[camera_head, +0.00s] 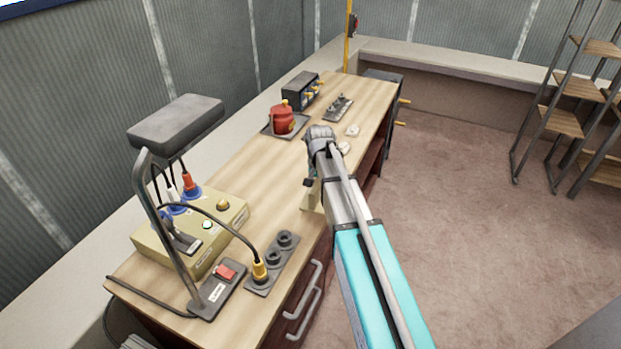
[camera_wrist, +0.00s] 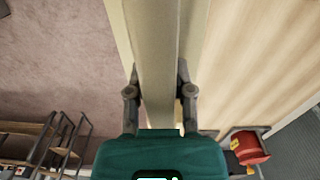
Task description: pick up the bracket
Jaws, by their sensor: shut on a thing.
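The bracket (camera_wrist: 158,45) is a long pale cream piece in the wrist view. It runs from the top edge down between the two fingers of my gripper (camera_wrist: 159,92). The fingers are shut on its sides. In the head view, part of the bracket (camera_head: 311,196) shows just left of my arm, at the bench's front edge. My arm hides the rest of it, and my gripper (camera_head: 312,180) is mostly hidden there too. I cannot tell whether the bracket touches the bench.
The wooden bench (camera_head: 255,165) holds a beige control box (camera_head: 190,245), a socket strip (camera_head: 272,262), a switch on a stand (camera_head: 220,288), a red knob unit (camera_head: 283,118) and a black terminal box (camera_head: 300,88). Two small pale pieces lie near my arm. Shelves (camera_head: 570,110) stand right; the carpet between is clear.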

